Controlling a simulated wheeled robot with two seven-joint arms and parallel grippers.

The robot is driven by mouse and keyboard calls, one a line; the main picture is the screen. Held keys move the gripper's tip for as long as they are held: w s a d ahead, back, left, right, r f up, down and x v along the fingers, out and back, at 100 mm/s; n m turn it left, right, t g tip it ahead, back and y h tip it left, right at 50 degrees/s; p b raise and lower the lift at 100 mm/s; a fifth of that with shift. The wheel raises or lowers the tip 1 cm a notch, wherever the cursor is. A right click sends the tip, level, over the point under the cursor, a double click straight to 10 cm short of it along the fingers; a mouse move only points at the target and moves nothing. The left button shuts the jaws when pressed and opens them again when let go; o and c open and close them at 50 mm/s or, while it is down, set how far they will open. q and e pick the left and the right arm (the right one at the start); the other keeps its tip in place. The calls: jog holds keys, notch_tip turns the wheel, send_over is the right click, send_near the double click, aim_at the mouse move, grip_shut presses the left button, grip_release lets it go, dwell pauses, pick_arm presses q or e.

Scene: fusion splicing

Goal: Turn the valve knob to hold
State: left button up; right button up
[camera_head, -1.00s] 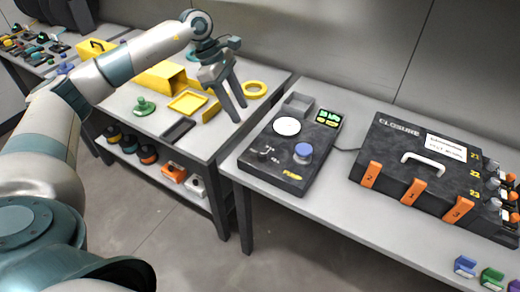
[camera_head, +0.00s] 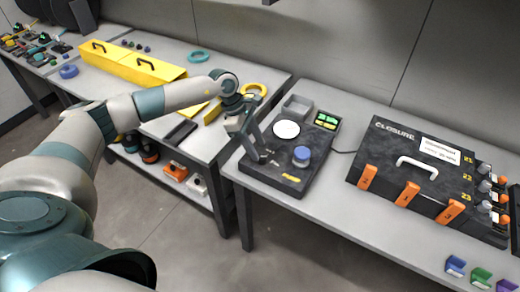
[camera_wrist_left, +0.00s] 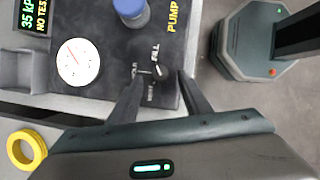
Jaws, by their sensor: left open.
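The black pump unit (camera_head: 293,187) sits on the right-hand bench. Its small valve knob (camera_wrist_left: 159,71) shows in the left wrist view, with the labels FILL, HOLD and VENT around it. Which label the knob points to is too small to tell for sure. My left gripper (camera_head: 263,158) is over the near-left part of the unit in the head view. In the left wrist view, my left gripper (camera_wrist_left: 158,78) is open, with one finger on each side of the knob. I cannot tell whether the fingers touch it. My right gripper is not in view.
A blue pump button (camera_head: 301,153) and a round white gauge (camera_head: 286,129) are close to the gripper on the unit. A black closure case (camera_head: 415,165) stands to the right. Yellow boxes (camera_head: 140,65) and a yellow ring (camera_head: 254,90) are on the left bench.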

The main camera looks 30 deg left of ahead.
aim_at(262, 157)
pick_arm(q)
jog(key=shift+p+x, duration=0.45)
jog(key=shift+x, duration=1.4)
jog(key=c, duration=1)
